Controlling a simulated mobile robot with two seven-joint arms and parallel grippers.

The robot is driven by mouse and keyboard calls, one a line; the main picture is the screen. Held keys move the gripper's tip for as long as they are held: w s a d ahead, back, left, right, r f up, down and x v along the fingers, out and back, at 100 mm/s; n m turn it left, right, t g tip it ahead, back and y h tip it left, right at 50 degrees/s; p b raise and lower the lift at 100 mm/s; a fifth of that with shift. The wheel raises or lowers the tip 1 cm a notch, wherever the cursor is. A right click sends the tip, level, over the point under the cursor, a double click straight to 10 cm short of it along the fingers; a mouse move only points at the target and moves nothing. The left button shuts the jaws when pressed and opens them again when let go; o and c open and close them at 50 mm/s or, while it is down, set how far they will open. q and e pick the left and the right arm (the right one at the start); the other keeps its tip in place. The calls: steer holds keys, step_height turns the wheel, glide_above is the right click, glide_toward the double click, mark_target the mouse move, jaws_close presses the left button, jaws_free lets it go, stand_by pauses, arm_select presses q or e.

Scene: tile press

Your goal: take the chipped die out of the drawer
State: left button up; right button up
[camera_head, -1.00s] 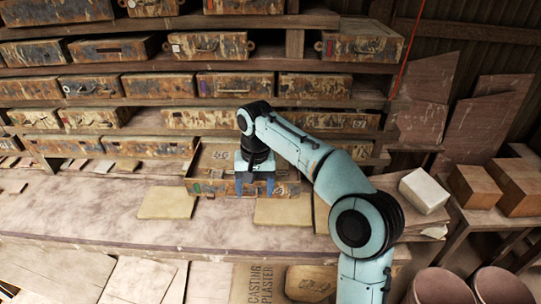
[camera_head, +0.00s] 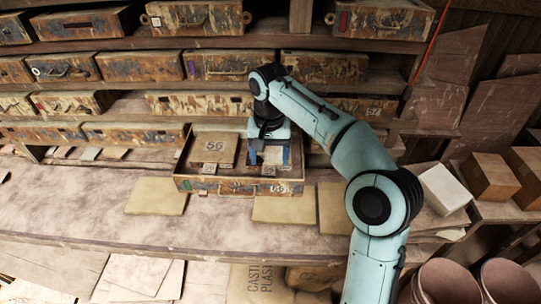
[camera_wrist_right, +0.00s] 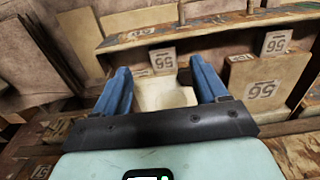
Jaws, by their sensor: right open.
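The open drawer (camera_head: 215,187) juts from the shelving onto the bench, with numbered blocks inside. A pale block, seemingly the chipped die (camera_head: 272,154), stands in its right part. It shows in the right wrist view (camera_wrist_right: 163,95) with a notch in its top edge. My right gripper (camera_head: 269,158) is over the drawer, pointing down and open. In the wrist view its blue fingers (camera_wrist_right: 163,88) lie on either side of the pale block, with a visible gap at the right; contact at the left is unclear. The block's lower part is hidden. My left gripper is not in view.
Small numbered blocks, one in the wrist view (camera_wrist_right: 163,60), stand near the drawer's front wall (camera_wrist_right: 215,27). Flat tan slabs (camera_head: 157,196) lie on the bench (camera_head: 70,205). Shut drawers fill the shelves behind.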

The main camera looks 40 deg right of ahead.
mark_target(268, 173)
steer(key=shift+f, duration=0.75)
steer(key=f, duration=0.2)
steer(key=f+b, duration=0.1)
steer(key=f, duration=0.2)
steer(key=shift+w+d, duration=0.1)
steer(key=shift+w, duration=0.1)
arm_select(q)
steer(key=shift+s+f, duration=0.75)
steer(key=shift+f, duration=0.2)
arm_select(e)
steer(key=shift+w, duration=0.15)
steer(key=shift+r, duration=0.1)
jaws_close()
